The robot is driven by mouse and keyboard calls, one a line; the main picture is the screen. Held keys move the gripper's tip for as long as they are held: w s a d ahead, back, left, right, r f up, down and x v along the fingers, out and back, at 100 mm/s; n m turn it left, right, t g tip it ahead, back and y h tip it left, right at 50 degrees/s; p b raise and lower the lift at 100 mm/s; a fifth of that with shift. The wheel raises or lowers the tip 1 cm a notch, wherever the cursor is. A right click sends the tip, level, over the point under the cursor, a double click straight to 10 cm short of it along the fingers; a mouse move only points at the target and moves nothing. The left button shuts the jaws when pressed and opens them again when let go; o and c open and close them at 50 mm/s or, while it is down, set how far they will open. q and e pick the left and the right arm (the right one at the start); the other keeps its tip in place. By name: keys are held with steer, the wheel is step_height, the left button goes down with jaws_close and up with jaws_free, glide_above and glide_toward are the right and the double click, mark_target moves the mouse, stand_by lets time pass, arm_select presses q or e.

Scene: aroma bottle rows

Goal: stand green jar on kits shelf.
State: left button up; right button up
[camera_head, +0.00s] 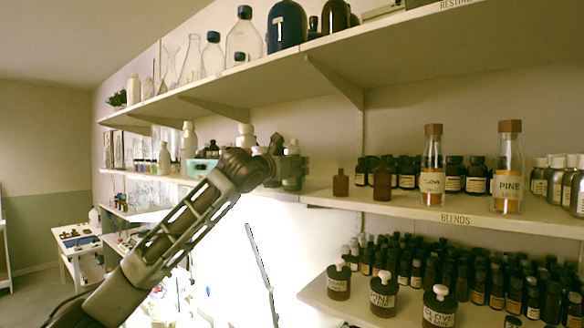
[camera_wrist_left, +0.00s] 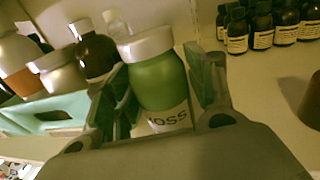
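The green jar (camera_wrist_left: 160,82) has a white lid and a white label ending in "oss". In the left wrist view it is between the two fingers of my left gripper (camera_wrist_left: 163,88), with little gap on either side; whether the fingers press on it cannot be told. Its base is hidden by the gripper body. In the head view my left gripper (camera_head: 291,168) is at the middle shelf (camera_head: 325,196), right of a pale green tray (camera_head: 198,167). My right gripper is not in view.
The tray, also in the left wrist view (camera_wrist_left: 50,116), holds bottles close left of the jar. Dark labelled bottles (camera_wrist_left: 262,28) stand to the right. A small brown bottle (camera_head: 340,183) stands right of the gripper in the head view. The upper shelf (camera_head: 330,66) overhangs.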

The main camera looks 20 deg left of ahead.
arm_select(q)
steer(key=shift+r, duration=0.15)
steer(key=shift+s, duration=0.1)
steer(key=s+a+b, duration=0.2)
steer(key=s+b, duration=0.1)
steer(key=s, duration=0.8)
steer(key=shift+s+b, duration=0.3)
steer(key=shift+b, duration=0.1)
steer(key=shift+a, duration=0.15)
